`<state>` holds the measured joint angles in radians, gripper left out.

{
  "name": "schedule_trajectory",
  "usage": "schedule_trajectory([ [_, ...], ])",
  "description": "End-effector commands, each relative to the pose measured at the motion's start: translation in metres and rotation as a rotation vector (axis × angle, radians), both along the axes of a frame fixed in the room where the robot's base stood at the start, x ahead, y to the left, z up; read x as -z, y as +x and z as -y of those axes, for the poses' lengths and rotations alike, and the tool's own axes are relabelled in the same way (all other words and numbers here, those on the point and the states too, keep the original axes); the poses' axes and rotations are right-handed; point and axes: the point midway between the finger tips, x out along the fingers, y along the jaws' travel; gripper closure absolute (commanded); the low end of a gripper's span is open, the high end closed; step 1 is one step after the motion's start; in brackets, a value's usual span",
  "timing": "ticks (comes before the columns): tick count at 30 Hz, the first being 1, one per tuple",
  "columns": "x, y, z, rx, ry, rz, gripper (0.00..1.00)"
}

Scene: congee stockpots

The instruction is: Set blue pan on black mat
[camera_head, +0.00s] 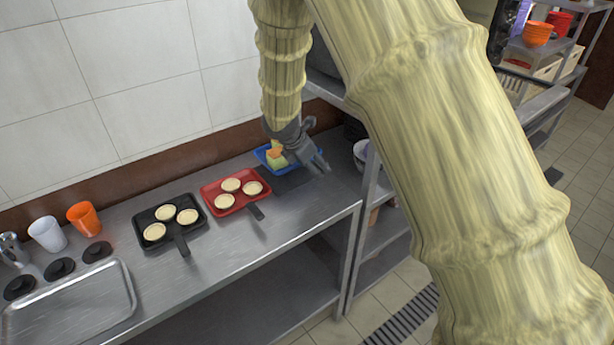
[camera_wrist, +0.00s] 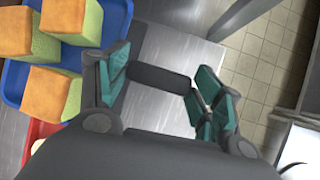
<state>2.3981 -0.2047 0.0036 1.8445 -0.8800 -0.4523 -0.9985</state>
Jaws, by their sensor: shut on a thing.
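The blue pan (camera_head: 263,158) is at the right part of the steel counter and carries orange-topped, green-yellow cubes. It also shows in the wrist view (camera_wrist: 117,18) with its dark handle (camera_wrist: 158,77) reaching between my fingers. My gripper (camera_head: 308,160) is shut on that handle; in the wrist view its teal-padded fingers (camera_wrist: 160,85) stand on either side of it. The black mat (camera_head: 287,182) shows as a dark patch on the counter below the pan and gripper, partly hidden. I cannot tell whether the pan touches the mat or hangs above it.
A red pan (camera_head: 240,197) and a black pan (camera_head: 165,224), each with three pale round tarts, stand to the left. Further left are cups, dark round pieces and a metal tray (camera_head: 75,305). The tiled wall is behind; a shelf rack (camera_head: 385,235) stands right.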

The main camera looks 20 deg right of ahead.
Motion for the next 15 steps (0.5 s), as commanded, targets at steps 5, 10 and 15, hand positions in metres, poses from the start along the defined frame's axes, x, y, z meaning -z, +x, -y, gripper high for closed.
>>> schedule_trajectory([
  [5, 0.013, 0.000, 0.000, 0.000, 0.001, 0.001, 0.88],
  [10, 0.021, 0.000, 0.000, 0.000, -0.001, 0.000, 0.88],
  [15, 0.040, 0.000, 0.000, -0.002, -0.001, 0.000, 0.88],
])
